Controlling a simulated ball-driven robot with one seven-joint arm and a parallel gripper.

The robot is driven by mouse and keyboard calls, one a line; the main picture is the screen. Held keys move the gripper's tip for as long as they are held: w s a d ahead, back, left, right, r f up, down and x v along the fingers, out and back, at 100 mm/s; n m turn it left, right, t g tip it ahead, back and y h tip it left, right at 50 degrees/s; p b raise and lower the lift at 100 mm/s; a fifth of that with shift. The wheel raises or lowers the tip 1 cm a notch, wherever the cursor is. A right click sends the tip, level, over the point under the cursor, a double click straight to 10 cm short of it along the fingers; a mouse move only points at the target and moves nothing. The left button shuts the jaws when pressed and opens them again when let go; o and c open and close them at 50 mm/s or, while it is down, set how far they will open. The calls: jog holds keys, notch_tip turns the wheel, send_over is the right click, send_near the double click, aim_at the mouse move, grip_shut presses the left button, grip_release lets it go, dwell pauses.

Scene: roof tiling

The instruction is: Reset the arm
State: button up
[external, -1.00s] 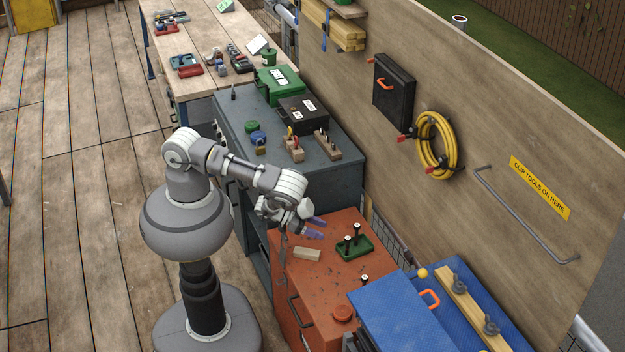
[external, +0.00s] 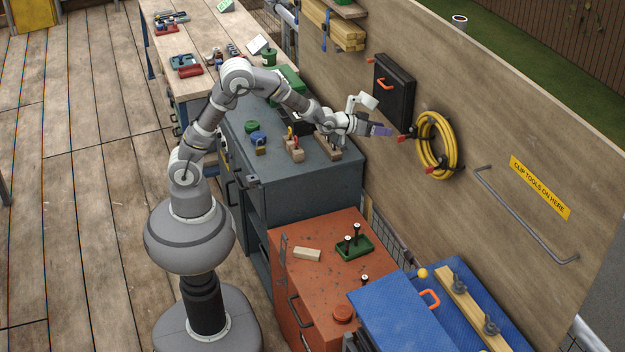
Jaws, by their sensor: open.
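My gripper (external: 381,131) is raised over the right end of the dark grey cabinet (external: 310,180), in front of the wall board. The fingers overlap closely in this view and look small. My arm is bent up and reaches out from its base at the lower left, crossing above the grey cabinet.
The wall board carries a black case (external: 394,92), a coiled yellow hose (external: 437,147) and a metal bar (external: 525,215). The orange cabinet (external: 295,285) bears a wooden block (external: 307,254) and a green tray (external: 369,249). A blue case (external: 395,310) stands at front right. Wooden floor is clear at left.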

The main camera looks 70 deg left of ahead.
jog(key=s+a+r, duration=0.3)
jog(key=s+r, duration=0.1)
jog(key=r, duration=0.8)
jog(key=s+a+r, duration=0.2)
jog(key=s+r, duration=0.1)
jog(key=r, duration=0.9)
jog(key=s+a+r+m+p, duration=0.1)
jog(key=s+a+r, duration=0.1)
jog(key=s+r, duration=0.6)
jog(key=s+a+r+t+y+p, duration=0.1)
jog(key=s+a+r, duration=0.2)
jog(key=s+r, duration=0.6)
notch_tip(320, 180, up, 3)
jog(key=shift+a+m+p, duration=0.3)
jog(key=shift+m+p, duration=0.1)
